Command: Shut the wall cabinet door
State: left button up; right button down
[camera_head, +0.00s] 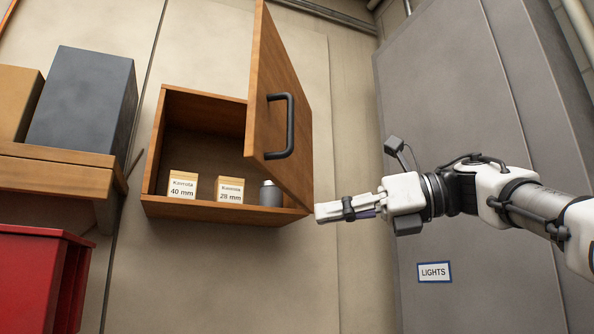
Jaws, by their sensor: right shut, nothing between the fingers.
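The wooden wall cabinet (222,212) hangs on the wall left of centre. Its door (278,78) is hinged on the right and stands wide open, swung out toward me. A black handle (290,125) is on the face of the door turned toward the right. My right gripper (322,211) is shut and empty. Its tip is at the lower right corner of the cabinet, just below the door's lower edge; I cannot tell whether it touches. My left gripper is not in view.
Inside the cabinet stand two labelled boxes (183,185) (230,190) and a grey canister (270,194). At left, a shelf (60,153) holds a dark grey box (82,100) and a tan box (17,100). A red bin (30,280) is below.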

jog(key=s+d+r+n+t+y, duration=0.1)
jog(key=s+d+r, duration=0.5)
jog(key=s+d, duration=0.1)
jog(key=p, duration=0.2)
send_near(257, 148)
jog(key=p+x, duration=0.1)
jog(key=x, duration=0.6)
jog(key=shift+a+p, duration=0.1)
jog(key=shift+p, duration=0.3)
jog(key=shift+w, duration=0.2)
jog(key=shift+f, duration=0.1)
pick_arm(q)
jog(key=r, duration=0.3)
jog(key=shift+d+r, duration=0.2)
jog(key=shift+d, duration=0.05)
pick_arm(e)
jog(key=shift+s, duration=0.1)
